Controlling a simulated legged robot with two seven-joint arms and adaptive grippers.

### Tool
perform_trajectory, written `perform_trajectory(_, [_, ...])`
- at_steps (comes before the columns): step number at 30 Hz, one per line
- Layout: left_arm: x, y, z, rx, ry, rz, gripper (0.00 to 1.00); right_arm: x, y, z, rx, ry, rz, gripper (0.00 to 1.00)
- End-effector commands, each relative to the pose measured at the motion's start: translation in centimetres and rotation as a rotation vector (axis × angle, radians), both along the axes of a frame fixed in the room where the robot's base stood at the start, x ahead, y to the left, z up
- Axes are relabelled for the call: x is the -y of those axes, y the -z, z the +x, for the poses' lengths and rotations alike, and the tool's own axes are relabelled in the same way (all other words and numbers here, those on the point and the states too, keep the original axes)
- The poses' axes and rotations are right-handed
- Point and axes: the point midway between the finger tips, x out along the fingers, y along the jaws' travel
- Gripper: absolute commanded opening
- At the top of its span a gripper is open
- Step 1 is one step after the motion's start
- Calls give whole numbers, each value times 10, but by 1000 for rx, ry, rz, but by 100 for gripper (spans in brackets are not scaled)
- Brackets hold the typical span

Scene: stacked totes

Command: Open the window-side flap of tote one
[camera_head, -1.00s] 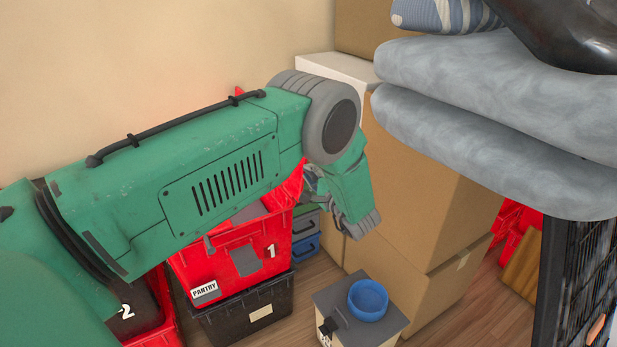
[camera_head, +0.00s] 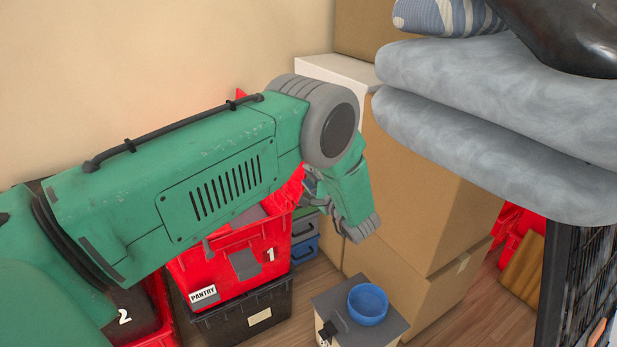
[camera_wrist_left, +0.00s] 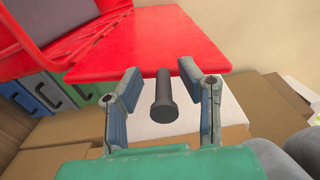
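Tote one (camera_head: 215,268) is a red bin with a white 1 and a PANTRY label, stacked on a dark tote and partly hidden behind my left arm. A red flap (camera_head: 290,190) stands out at its right side. In the left wrist view this red flap (camera_wrist_left: 150,42) spreads as a flat panel just beyond my fingers. My left gripper (camera_wrist_left: 160,70) is open, its fingers apart on either side of a dark cylinder (camera_wrist_left: 163,97). I cannot tell whether the fingers touch the flap. My right gripper is not in view.
Cardboard boxes (camera_head: 410,190) stand close right of my left gripper. Grey cushions (camera_head: 490,90) fill the upper right. A blue bowl (camera_head: 368,303) sits on a small grey-topped box. Tote two (camera_head: 125,310) is at lower left. A black crate (camera_head: 580,260) stands at right.

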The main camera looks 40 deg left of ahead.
Motion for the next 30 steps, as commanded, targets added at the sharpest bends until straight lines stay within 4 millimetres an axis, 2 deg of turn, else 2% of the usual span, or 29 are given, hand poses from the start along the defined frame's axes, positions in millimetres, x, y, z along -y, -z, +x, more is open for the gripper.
perform_trajectory(5, [19,1,-7,-2,4,-2,33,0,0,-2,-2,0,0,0])
perform_trajectory(12, [65,2,-27,-1,4,-3,33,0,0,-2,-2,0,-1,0])
perform_trajectory(18, [94,3,-39,-1,1,-4,33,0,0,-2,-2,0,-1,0])
perform_trajectory(23, [104,3,-44,0,-1,-5,33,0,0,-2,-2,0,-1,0])
perform_trajectory(30, [105,3,-44,0,-1,-5,33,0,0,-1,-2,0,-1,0])
